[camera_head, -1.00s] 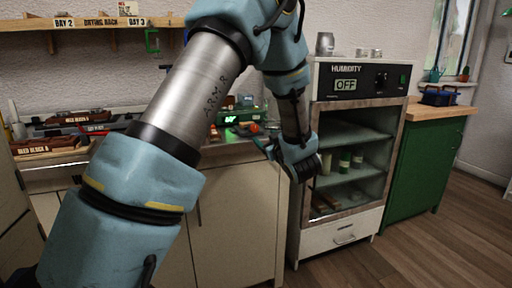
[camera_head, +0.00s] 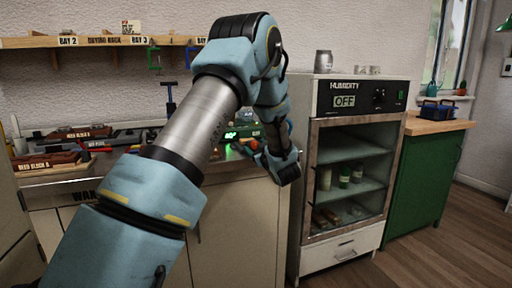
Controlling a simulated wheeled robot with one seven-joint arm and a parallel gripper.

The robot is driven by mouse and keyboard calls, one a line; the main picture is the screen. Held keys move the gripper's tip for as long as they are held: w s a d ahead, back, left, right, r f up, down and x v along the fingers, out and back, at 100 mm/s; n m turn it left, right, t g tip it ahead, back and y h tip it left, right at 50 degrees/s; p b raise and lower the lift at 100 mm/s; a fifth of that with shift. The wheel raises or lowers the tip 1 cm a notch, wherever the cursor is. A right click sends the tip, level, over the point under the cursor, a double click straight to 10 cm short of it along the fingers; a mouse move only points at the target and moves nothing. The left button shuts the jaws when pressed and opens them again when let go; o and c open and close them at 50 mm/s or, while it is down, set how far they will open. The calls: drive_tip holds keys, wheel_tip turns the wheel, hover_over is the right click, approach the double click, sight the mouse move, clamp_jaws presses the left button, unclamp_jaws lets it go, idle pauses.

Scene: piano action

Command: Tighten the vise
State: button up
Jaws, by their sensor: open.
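I cannot make out a vise for certain. A dark blue upright post with a crossbar top (camera_head: 170,97) stands on the bench behind my arm, and its lower part is hidden; it may belong to a vise or press. My gripper (camera_head: 257,157) is at the end of my bent arm, over the front right part of the bench near the humidity cabinet. It points left and is open. It is small and partly covered by my wrist, and I see nothing held in it.
The humidity cabinet (camera_head: 344,240), its display reading OFF, stands close right of my wrist. Reed blocks (camera_head: 48,160) lie on the bench at left. A device with a lit green display (camera_head: 231,135) is behind my gripper. A drying rack shelf (camera_head: 60,42) hangs above.

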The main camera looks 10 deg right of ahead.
clamp_jaws()
idle(0.5)
